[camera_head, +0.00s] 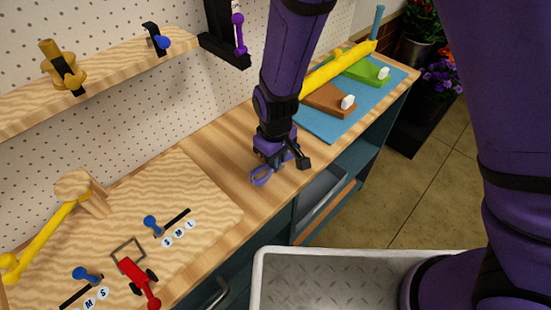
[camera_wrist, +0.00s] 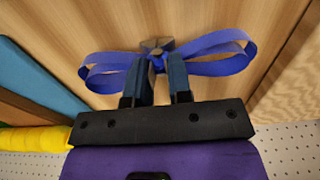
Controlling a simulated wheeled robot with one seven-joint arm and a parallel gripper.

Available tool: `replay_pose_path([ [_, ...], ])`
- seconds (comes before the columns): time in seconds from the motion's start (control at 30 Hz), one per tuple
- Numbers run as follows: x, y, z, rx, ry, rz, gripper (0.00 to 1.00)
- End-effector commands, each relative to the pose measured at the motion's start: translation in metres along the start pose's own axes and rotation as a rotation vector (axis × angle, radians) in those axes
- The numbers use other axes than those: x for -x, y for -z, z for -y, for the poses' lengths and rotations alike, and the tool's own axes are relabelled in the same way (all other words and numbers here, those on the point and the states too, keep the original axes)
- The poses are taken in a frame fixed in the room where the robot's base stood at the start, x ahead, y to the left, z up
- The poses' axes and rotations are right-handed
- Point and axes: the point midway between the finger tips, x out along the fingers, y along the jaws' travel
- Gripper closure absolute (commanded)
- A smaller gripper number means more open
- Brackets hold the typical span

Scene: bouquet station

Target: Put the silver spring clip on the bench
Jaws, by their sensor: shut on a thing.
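My gripper (camera_wrist: 163,72) is shut on a blue ribbon bow (camera_wrist: 220,62) with a small silver-grey piece (camera_wrist: 157,45) at its centre. This grey piece may be the silver spring clip, but its shape is unclear and the fingers partly hide it. In the head view, my gripper (camera_head: 279,164) points down, low over the bare wood of the bench (camera_head: 215,130), and a loop of the bow (camera_head: 261,177) shows beside it. I cannot tell whether the bow touches the wood. No other silver clip can be made out.
A plywood board (camera_head: 200,200) with blue knobs and a red tool (camera_head: 135,275) lies left on the bench. A blue mat (camera_head: 318,122) with wedge-shaped blocks and a yellow roll (camera_head: 338,66) lies right. Pegboard stands behind; an open drawer (camera_head: 318,195) is below.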

Motion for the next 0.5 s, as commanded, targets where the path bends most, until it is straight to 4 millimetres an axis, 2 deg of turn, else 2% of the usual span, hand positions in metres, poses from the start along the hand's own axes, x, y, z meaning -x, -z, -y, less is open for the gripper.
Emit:
replay_pose_path([
  [0.1, -0.0116, -0.0001, -0.0001, 0.0, 0.0, 0.001, 1.0],
  [0.47, -0.0148, 0.0, -0.0002, 0.0, 0.0, 0.0, 1.0],
  [0.5, -0.0146, 0.0001, -0.0002, 0.0, 0.0, 0.0, 0.74],
])
